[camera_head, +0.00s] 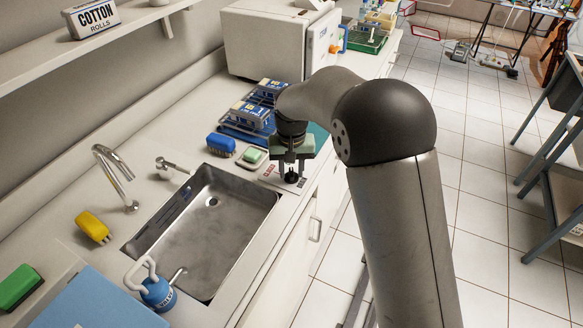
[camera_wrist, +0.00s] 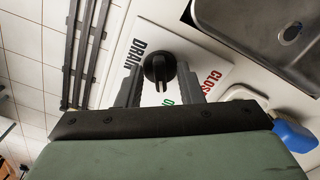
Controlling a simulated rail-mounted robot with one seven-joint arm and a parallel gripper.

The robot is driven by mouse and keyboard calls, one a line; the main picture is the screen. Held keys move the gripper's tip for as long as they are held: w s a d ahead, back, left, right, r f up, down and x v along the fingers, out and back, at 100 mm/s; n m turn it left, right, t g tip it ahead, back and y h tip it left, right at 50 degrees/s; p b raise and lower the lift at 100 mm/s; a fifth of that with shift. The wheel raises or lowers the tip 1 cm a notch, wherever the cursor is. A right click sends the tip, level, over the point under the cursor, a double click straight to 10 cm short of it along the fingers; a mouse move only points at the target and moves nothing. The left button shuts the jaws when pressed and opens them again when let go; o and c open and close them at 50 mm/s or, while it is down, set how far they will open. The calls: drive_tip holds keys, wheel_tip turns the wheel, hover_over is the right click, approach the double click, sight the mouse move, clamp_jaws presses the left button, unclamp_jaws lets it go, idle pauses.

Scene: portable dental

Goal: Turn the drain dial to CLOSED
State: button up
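The black round drain dial (camera_wrist: 159,68) sits on a white label plate (camera_wrist: 143,37) in the wrist view. Its raised grip bar runs roughly up and down in that picture. The plate reads "DRAIN" in black and "CLOSED" in red, with a green word partly hidden. My gripper (camera_wrist: 158,84) is open, with one finger on each side of the dial and a small gap showing on both sides. In the head view my gripper (camera_head: 291,163) points down over the dial (camera_head: 291,177) at the counter's front edge.
A steel sink (camera_head: 207,228) lies to the left of the dial. A green-topped soap dish (camera_head: 252,156), a blue brush (camera_head: 220,144) and a blue rack with boxes (camera_head: 247,115) stand close behind. A white cabinet unit (camera_head: 268,42) stands farther back.

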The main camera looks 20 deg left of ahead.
clamp_jaws()
drive_tip(key=shift+n, duration=0.3)
drive_tip(key=n+b, duration=0.1)
drive_tip(key=n, duration=0.4)
drive_tip(key=shift+w+d+n, duration=0.1)
drive_tip(key=shift+w+n, duration=0.05)
drive_tip(key=shift+n, duration=0.15)
drive_tip(key=n, duration=0.5)
drive_tip(key=shift+n, duration=0.3)
idle(0.4)
